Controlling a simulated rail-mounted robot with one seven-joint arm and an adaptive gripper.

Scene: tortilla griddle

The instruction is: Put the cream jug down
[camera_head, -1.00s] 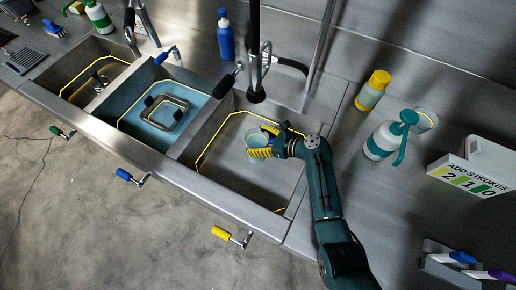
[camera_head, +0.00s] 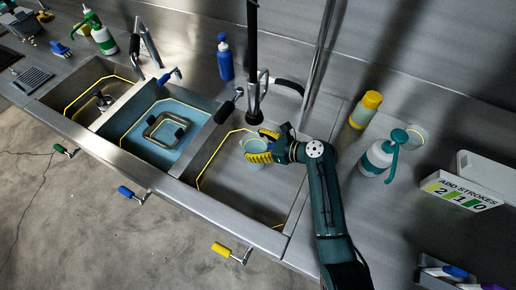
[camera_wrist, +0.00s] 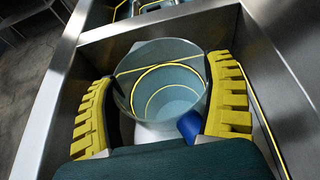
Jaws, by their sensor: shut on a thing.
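The cream jug is a pale grey-blue round vessel; in the head view (camera_head: 256,168) it is small and partly covered by my yellow fingers. My gripper (camera_head: 260,152) is shut on it, over the right-hand basin. In the wrist view the jug (camera_wrist: 170,95) sits between the two yellow fingers of my gripper (camera_wrist: 165,105), one on each side. Its open mouth faces the camera, with yellow rings showing. A small blue part shows at its near right side. I cannot tell whether its base touches the basin floor.
The right-hand basin (camera_head: 215,205) has steel walls and a yellow line inside. The blue-floored middle basin (camera_head: 130,130) holds a metal frame (camera_head: 166,130). A black spray hose (camera_head: 254,100) hangs close behind my gripper.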

